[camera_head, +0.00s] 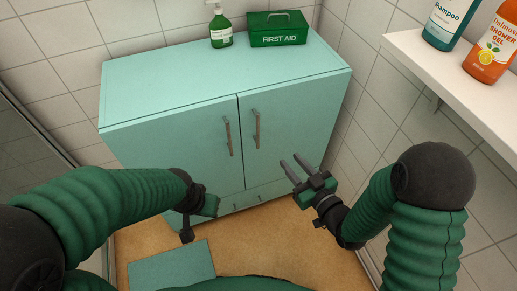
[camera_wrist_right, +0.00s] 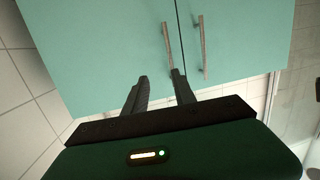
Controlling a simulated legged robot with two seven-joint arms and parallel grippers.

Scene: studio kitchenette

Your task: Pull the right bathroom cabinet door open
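The teal cabinet (camera_head: 170,90) stands against the tiled wall with both doors closed. The right door (camera_head: 290,115) has a vertical grey bar handle (camera_head: 256,128), beside the left door's handle (camera_head: 228,136). My right gripper (camera_head: 291,160) is open and empty, below and to the right of the right handle, apart from it.
A green soap bottle (camera_head: 221,28) and a green first aid box (camera_head: 277,30) stand on the cabinet. A white shelf (camera_head: 455,75) with shampoo and shower gel juts out at right. A teal flat-topped object (camera_head: 170,268) is on the orange floor. A tiled wall is close on the right.

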